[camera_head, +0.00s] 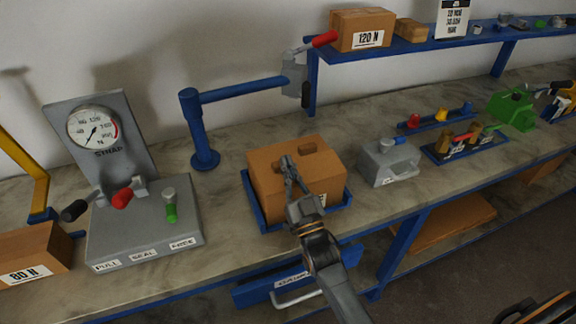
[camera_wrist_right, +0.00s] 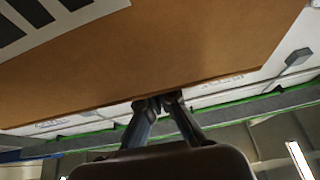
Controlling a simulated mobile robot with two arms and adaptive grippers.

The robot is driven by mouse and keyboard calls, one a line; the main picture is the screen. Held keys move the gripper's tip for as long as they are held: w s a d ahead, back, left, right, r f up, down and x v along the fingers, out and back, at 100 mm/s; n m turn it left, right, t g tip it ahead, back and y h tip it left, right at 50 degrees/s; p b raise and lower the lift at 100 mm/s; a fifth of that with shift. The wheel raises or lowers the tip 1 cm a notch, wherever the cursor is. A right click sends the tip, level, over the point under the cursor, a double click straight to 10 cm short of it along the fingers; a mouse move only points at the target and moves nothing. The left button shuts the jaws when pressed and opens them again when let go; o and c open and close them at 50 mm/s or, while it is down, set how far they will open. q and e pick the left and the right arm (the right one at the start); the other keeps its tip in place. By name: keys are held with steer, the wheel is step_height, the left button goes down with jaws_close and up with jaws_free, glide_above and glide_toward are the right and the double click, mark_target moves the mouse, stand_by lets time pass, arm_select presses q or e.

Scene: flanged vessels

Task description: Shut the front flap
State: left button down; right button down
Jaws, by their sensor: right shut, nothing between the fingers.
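A brown cardboard box (camera_head: 270,192) sits in a blue tray (camera_head: 262,217) near the middle of the bench. A small raised brown piece (camera_head: 309,149) shows on its top. I cannot clearly make out a separate front flap. My right gripper (camera_head: 285,162) is shut and empty, its fingertips over the top of the box in the head view. In the right wrist view, the fingertips (camera_wrist_right: 158,102) are at the edge of a brown cardboard panel (camera_wrist_right: 190,50) with a black-and-white label; whether they touch is unclear. My left gripper is not in view.
Left of the box stand a blue post with an arm (camera_head: 205,135) and a grey gauge station (camera_head: 145,225). A grey block (camera_head: 388,163) is close on the right. A blue shelf (camera_head: 405,47) with boxes runs behind. A blue drawer (camera_head: 290,287) is below the bench edge.

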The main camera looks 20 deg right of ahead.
steer(key=shift+f, duration=0.3)
